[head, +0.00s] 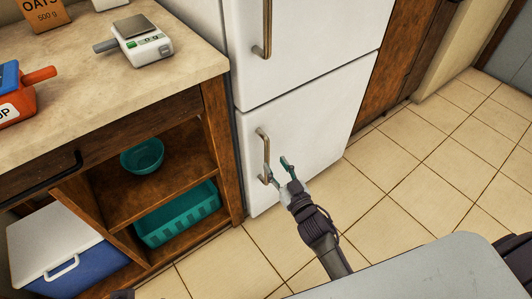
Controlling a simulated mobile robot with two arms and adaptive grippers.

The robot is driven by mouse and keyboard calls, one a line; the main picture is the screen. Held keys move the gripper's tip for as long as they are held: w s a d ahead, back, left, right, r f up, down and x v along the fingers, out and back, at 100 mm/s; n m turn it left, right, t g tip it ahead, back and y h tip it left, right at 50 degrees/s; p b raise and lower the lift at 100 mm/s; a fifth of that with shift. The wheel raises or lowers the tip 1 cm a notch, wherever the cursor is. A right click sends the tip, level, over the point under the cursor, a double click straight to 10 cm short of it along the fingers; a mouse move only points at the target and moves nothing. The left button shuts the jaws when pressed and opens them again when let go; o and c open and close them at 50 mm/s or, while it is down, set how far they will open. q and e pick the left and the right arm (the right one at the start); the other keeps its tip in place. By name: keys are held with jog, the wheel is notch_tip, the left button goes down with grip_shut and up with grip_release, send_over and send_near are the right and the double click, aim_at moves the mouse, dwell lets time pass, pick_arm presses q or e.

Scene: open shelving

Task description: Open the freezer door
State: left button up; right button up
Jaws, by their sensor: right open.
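A white fridge-freezer stands at the centre, with an upper door (325,40) and a lower door (300,125). Both doors look shut. The lower door has a vertical metal handle (263,148) near its left edge. My right gripper (277,168) is open at the lower part of this handle. Its left finger overlaps the handle in the picture, and its other finger is to the right, in front of the door. I cannot tell whether a finger touches the handle. The upper door has its own handle (266,28). My left gripper is not in view.
A wooden counter (180,85) with open shelves stands left of the fridge, holding a scale (142,45), a teal bowl (142,155) and a teal basket (178,215). A blue and white cooler (65,245) is at lower left. Tiled floor (430,185) is clear to the right.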

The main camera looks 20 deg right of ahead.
aim_at(268, 154)
jog(key=w, duration=0.4)
jog(key=w+a+b, duration=0.1)
jog(key=w, duration=0.1)
jog(key=shift+w, duration=0.35)
grip_shut()
